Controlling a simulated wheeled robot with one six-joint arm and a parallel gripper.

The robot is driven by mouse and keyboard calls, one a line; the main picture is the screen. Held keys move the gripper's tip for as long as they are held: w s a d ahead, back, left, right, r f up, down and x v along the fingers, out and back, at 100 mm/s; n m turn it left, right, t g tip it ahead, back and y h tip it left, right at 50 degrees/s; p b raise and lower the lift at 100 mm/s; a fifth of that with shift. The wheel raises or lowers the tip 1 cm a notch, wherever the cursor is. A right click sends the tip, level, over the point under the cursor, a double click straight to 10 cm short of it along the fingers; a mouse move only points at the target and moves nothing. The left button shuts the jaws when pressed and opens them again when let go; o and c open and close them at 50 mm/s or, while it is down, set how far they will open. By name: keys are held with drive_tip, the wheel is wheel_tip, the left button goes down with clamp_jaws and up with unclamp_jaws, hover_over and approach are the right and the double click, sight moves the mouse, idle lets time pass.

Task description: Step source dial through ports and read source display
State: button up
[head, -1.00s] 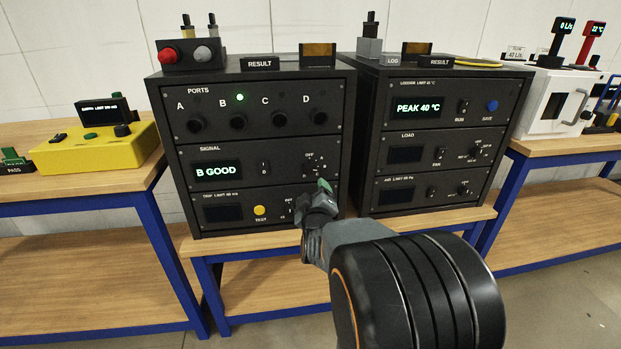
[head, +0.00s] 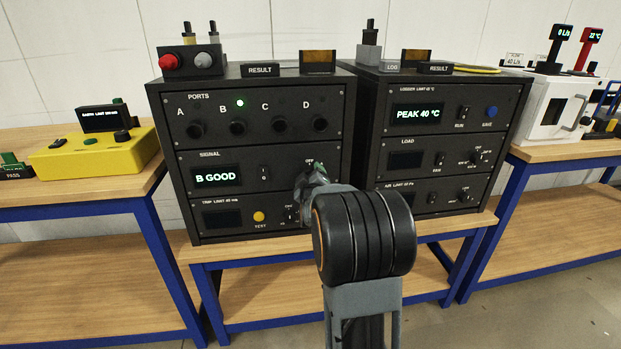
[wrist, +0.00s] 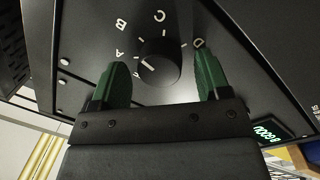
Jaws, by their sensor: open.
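The source panel, labelled SIGNAL, has a lit display (head: 217,177) that reads "B GOOD". Its round black dial (wrist: 158,62) shows in the wrist view with letters around it, including B, C and D; a white mark lies on the knob's left side. My gripper (wrist: 160,64) is open, with one green finger on each side of the dial and gaps to the knob. In the head view my gripper (head: 314,180) covers most of this dial. Above, the PORTS panel (head: 258,112) has sockets A to D, and a green light (head: 240,103) glows near B.
Below is a panel with a yellow TEST button (head: 258,216). A second black rack (head: 440,140) stands close on the right, its display reading "PEAK 40 °C". A yellow box (head: 95,150) sits on the left bench. Small devices stand on top of both racks.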

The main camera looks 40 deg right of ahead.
drive_tip(key=c, duration=0.9)
drive_tip(key=shift+f+b, duration=0.1)
drive_tip(key=shift+b, duration=0.25)
drive_tip(key=shift+m+y+b, duration=0.5)
drive_tip(key=shift+m+b, duration=3.35)
drive_tip(key=shift+m, duration=0.65)
drive_tip(key=shift+r, duration=0.25)
